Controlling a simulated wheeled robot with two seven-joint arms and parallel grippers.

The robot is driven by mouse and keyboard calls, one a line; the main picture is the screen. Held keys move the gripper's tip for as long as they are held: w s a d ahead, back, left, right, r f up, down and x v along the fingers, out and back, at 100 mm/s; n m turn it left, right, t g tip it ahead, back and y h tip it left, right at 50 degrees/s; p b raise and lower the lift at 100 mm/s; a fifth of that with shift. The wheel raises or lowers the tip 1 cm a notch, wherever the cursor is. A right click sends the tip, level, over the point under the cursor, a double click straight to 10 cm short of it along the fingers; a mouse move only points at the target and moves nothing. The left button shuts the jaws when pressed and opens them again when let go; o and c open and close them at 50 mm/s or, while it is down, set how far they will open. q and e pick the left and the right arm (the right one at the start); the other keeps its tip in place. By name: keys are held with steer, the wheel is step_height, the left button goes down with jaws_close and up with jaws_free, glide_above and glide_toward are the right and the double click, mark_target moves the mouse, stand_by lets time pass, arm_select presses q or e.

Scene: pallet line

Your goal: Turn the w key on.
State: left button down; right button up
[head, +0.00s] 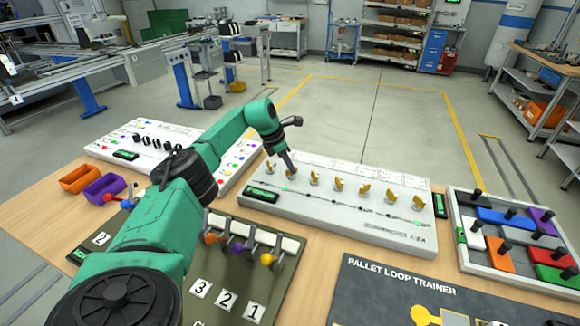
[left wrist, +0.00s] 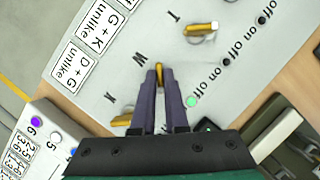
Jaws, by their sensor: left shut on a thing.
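The white key panel (head: 330,205) lies on the wooden table with a row of yellow keys. My left gripper (head: 289,165) reaches down onto a key near the panel's left end. In the left wrist view, its dark fingers (left wrist: 159,78) are shut on the yellow w key (left wrist: 159,70), below the letter W. The fingers hide much of it; the visible part points a different way from the neighbouring keys. A green lamp (left wrist: 191,101) glows beside it. The T key (left wrist: 201,28) and X key (left wrist: 122,120) stand on either side. My right gripper is not in view.
A second white panel (head: 150,140) with knobs stands at the left, near orange (head: 78,179) and purple (head: 104,188) bins. A tray of coloured blocks (head: 515,235) is at the right. A green lever board (head: 240,275) and a dark trainer board (head: 400,290) lie in front.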

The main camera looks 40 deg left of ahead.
arm_select(q)
steer(key=c, duration=0.9)
jaws_free()
steer(key=shift+c, duration=0.2)
steer(key=b+v, duration=0.1)
steer(key=v, duration=1.3)
steer(key=shift+s+r, duration=0.15)
steer(key=shift+r, duration=0.15)
steer(key=shift+a, duration=0.1)
